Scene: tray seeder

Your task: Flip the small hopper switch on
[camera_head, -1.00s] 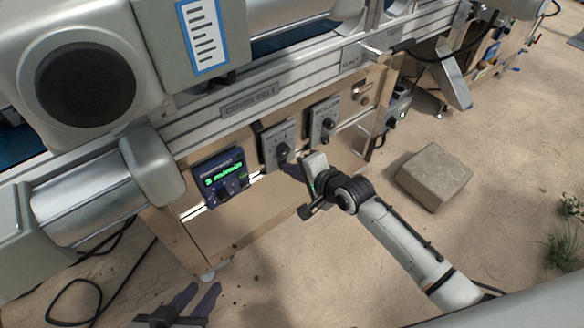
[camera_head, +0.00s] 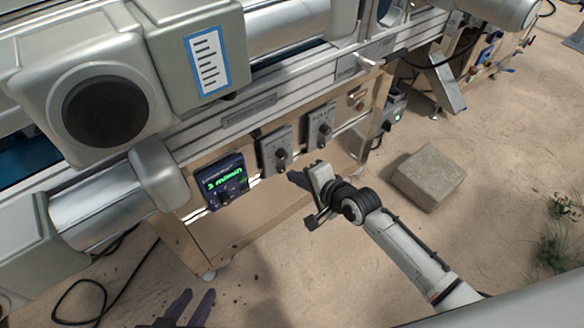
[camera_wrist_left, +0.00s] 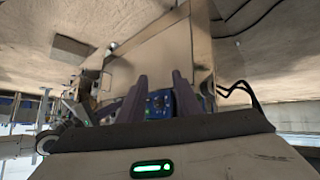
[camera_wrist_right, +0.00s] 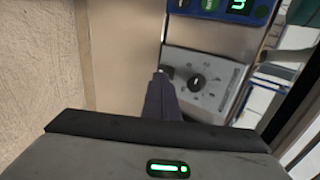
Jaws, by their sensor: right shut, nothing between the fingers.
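Two grey control boxes with dark knobs are on the wooden side panel in the head view: a left one (camera_head: 276,151) and a right one (camera_head: 320,126). Their labels are too small to read, so I cannot tell which belongs to the small hopper. My right gripper (camera_head: 297,178) is shut and empty, just below the boxes. My left gripper (camera_head: 193,300) is open and empty, low at the left.
A blue display unit (camera_head: 222,183) with green text is left of the boxes. It also shows in the right wrist view (camera_wrist_right: 262,12). A stone block (camera_head: 428,178) lies on the floor right of my right arm. The metal conveyor rail (camera_head: 250,105) runs above the panel.

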